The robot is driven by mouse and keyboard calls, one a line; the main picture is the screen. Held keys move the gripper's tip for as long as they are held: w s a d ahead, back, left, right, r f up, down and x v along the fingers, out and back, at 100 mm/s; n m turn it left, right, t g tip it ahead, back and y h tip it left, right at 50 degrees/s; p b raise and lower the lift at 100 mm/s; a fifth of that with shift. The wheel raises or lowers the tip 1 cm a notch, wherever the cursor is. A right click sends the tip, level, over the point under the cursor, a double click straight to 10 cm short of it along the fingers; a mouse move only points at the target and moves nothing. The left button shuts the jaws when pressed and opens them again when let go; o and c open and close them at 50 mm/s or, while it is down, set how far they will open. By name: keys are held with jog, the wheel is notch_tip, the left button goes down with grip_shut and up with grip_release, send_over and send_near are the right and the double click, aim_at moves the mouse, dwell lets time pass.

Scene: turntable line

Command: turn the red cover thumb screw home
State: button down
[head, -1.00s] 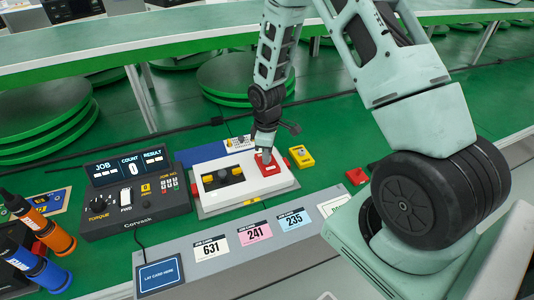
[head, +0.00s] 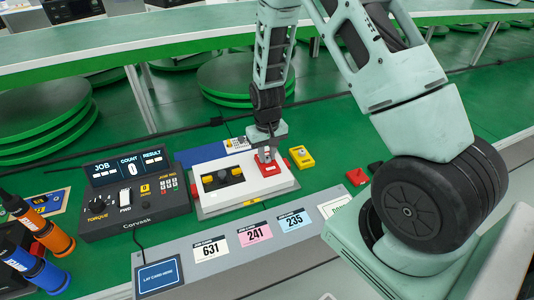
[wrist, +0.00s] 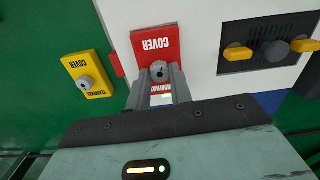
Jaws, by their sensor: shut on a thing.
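The red cover (head: 266,169) lies on the right part of the white unit (head: 217,190); it also shows in the wrist view (wrist: 153,42). Its grey thumb screw (wrist: 159,70) sits between my fingertips in the wrist view. My gripper (head: 266,155) points down over the red cover and is shut on the thumb screw (wrist: 158,82). How deep the screw sits cannot be told.
A yellow terminal cover (head: 302,157) with its own knob lies to the right of the unit. A job controller (head: 134,195) stands to the left, with orange (head: 50,235) and blue (head: 42,272) drivers beyond. Job cards (head: 254,234) lie along the front rail.

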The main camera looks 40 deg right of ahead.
aim_at(267, 158)
jog(key=m, duration=0.6)
jog(key=shift+w+r+p, duration=0.1)
jog(key=shift+r+p, duration=0.1)
jog(key=shift+p, duration=0.2)
jog(key=m+p, duration=0.1)
jog(key=m, duration=0.5)
jog(key=shift+m, duration=0.3)
jog(key=c, duration=1.2)
grip_release()
jog(key=shift+f, duration=0.1)
jog(key=shift+c, duration=0.2)
notch_tip(267, 158, up, 17)
jog(key=shift+r, duration=0.2)
